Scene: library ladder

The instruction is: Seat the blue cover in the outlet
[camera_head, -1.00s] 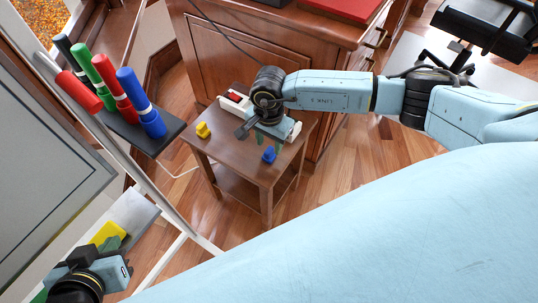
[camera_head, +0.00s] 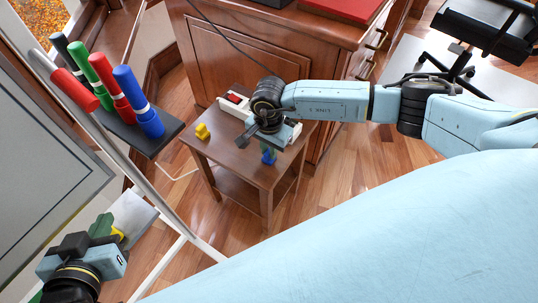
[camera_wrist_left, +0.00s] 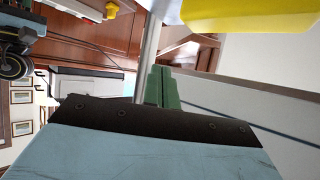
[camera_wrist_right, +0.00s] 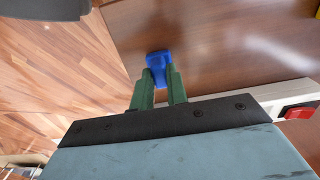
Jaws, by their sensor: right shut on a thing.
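The blue cover (camera_head: 268,157) stands near the front right edge of the small wooden table. My right gripper (camera_head: 267,150) is over it, and in the right wrist view its green fingers (camera_wrist_right: 157,78) are shut on the blue cover (camera_wrist_right: 157,60). I cannot tell whether the cover still touches the table. The outlet is on the white power strip (camera_head: 225,104) behind, partly hidden by my right arm; its sockets are not visible. The strip's end also shows in the right wrist view (camera_wrist_right: 262,97). My left gripper (camera_head: 104,227) is at the whiteboard tray, its fingers (camera_wrist_left: 161,88) together and empty.
A yellow cover (camera_head: 202,131) stands on the table's left part. The strip has a red switch (camera_head: 235,97). A dark holder (camera_head: 150,137) with large coloured markers (camera_head: 138,100) is left of the table. A wooden desk (camera_head: 240,50) stands behind.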

